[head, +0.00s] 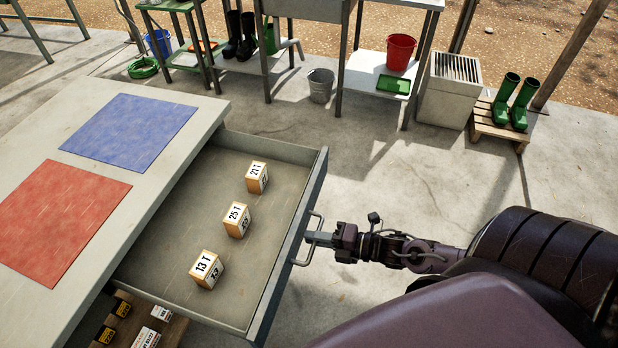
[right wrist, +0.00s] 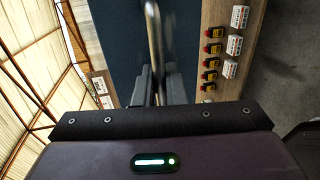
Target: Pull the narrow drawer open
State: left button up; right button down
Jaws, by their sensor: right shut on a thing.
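The drawer (head: 170,236) stands well out from under the pale worktop (head: 206,112), on its right side. Its grey front carries a metal bow handle (head: 316,222). Three small labelled boxes stand inside: 21 T (head: 257,177), 25 T (head: 237,219) and 13 T (head: 206,269). My right gripper (head: 318,239) reaches in from the right and is shut on the handle. In the right wrist view the handle bar (right wrist: 154,40) runs between the fingers (right wrist: 159,84), before the blue-grey drawer front (right wrist: 116,45). My left gripper is not in view.
A blue mat (head: 130,132) and a red mat (head: 62,222) lie on the worktop. A lower shelf (head: 172,328) with several small boxes shows below the drawer. A grey bucket (head: 320,86) and green boots (head: 515,102) stand farther back. Concrete floor beyond the drawer is clear.

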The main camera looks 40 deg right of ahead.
jog(key=c, duration=1.6)
grip_release()
jog(key=shift+c, duration=0.2)
jog(key=v, duration=0.7)
jog(key=shift+s+d, duration=0.3)
